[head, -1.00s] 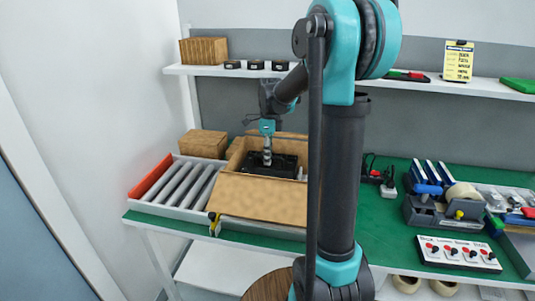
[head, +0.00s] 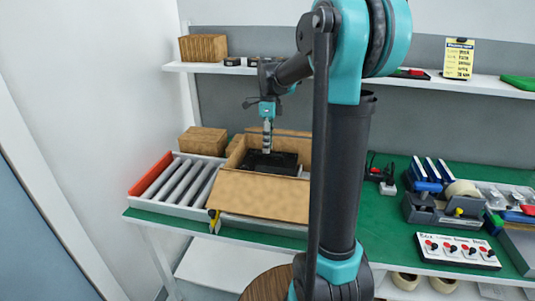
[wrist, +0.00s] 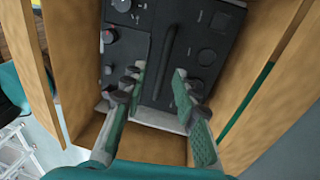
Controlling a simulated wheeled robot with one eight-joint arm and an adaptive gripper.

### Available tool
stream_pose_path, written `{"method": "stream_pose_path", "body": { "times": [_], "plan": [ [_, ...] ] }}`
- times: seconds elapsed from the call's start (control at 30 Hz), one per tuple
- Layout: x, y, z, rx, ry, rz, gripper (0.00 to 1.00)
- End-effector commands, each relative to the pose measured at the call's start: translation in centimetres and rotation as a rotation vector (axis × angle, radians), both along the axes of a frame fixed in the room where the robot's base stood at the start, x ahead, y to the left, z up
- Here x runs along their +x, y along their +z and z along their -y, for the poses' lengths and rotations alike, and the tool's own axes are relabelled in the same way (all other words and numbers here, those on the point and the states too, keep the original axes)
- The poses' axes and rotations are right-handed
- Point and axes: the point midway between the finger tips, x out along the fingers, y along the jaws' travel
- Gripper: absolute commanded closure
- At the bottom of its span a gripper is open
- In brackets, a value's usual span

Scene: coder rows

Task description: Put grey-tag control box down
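The control box (wrist: 205,50), black with knobs, round dials and a raised bar handle (wrist: 174,55), lies inside an open cardboard carton (wrist: 262,90). In the head view the black box (head: 272,162) shows low between the carton's (head: 258,196) flaps. A light grey strip shows along its near edge in the wrist view; I cannot make out a tag. My gripper (head: 267,150) is above the box, pointing down.
A roller tray (head: 180,182) with a red end stands left of the carton, and a closed cardboard box (head: 203,141) behind it. Right on the green bench are a tape dispenser (head: 425,208) and a white panel with red knobs (head: 458,250). A shelf (head: 225,68) runs above.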

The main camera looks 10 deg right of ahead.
Motion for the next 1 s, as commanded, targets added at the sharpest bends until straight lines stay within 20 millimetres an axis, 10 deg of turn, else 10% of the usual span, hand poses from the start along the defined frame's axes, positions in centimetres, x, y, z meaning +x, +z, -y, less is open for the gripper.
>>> {"method": "stream_pose_path", "body": {
  "times": [0.4, 1.0],
  "plan": [
    [1.0, 6.6, 0.4, 0.000, 0.000, 0.000, 0.71],
    [1.0, 7.2, 0.4, 0.000, 0.000, 0.000, 0.71]
  ]
}}
